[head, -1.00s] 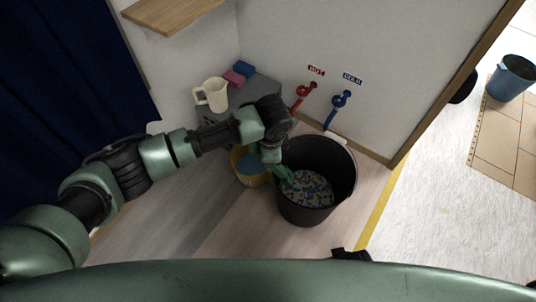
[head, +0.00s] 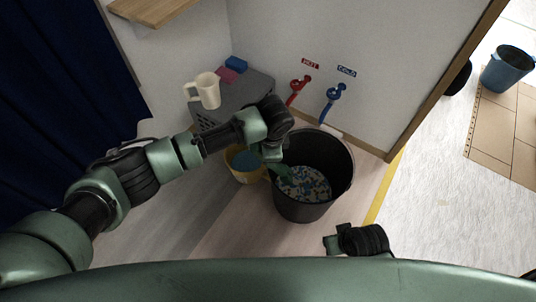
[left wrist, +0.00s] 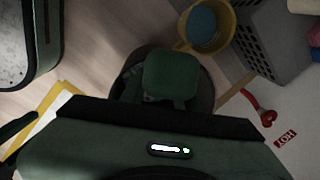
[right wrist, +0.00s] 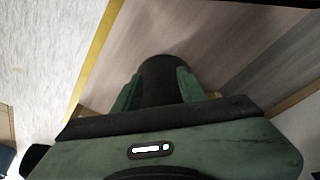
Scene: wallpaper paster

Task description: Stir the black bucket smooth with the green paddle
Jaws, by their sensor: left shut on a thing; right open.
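The black bucket (head: 343,170) stands on the floor in the head view, with a lumpy, speckled mix (head: 306,184) of pale, blue and yellowish bits inside. My left gripper (head: 272,152) is over the bucket's left rim, shut on the green paddle (head: 284,173). The paddle slants down into the bucket at the mix's left side; its lower end is hard to make out. In the left wrist view the bucket (left wrist: 206,92) is mostly hidden behind my gripper.
A yellow bucket (head: 236,155) with blue contents stands close left of the black one. Behind are a grey crate (head: 250,92), a cream jug (head: 207,91), and red (head: 298,90) and blue (head: 333,96) taps. A blue bucket (head: 508,68) stands far right.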

